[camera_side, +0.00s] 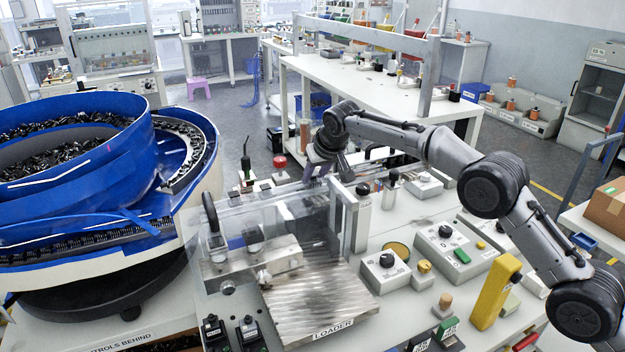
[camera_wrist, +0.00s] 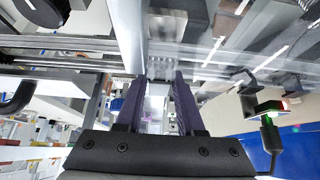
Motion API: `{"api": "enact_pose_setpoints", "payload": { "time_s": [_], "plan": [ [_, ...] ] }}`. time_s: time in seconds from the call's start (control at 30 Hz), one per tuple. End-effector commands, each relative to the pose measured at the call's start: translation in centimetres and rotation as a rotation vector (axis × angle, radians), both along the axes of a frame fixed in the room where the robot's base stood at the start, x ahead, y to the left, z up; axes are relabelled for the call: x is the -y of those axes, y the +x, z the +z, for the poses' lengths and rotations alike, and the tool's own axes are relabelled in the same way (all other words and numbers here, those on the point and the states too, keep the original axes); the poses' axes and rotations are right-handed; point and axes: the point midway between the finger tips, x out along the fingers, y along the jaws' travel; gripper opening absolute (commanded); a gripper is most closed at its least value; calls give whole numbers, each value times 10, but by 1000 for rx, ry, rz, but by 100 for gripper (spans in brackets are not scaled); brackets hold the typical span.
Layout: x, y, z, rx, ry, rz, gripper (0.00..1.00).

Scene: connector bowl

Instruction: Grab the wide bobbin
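I cannot pick out the wide bobbin with certainty in either view. A tan-topped spool-like piece (camera_side: 445,301) stands near the front of the work table in the side view. My gripper (camera_side: 318,172) is behind the clear guard of the loader, far from that piece. In the wrist view, the two dark purple fingers of my gripper (camera_wrist: 160,78) stand apart with a gap between them. Pale shapes show through the gap, and I see nothing held.
A big blue bowl feeder (camera_side: 75,215) full of dark parts fills the left. The loader's metal plate (camera_side: 315,300) and clear guard (camera_side: 300,215) are in the middle. A control box (camera_side: 450,250) and yellow upright block (camera_side: 495,292) stand at right.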

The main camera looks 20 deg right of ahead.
Motion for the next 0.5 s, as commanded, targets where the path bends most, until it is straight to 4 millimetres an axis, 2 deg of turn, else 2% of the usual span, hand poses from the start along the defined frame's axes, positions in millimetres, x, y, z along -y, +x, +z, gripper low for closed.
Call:
{"api": "enact_pose_setpoints", "payload": {
  "time_s": [0.03,0.17,0.5],
  "plan": [
    [0,0,0,0,0,0,24],
    [0,0,0,0,0,0,0],
    [0,0,1,1,0,0,0]
  ]
}}
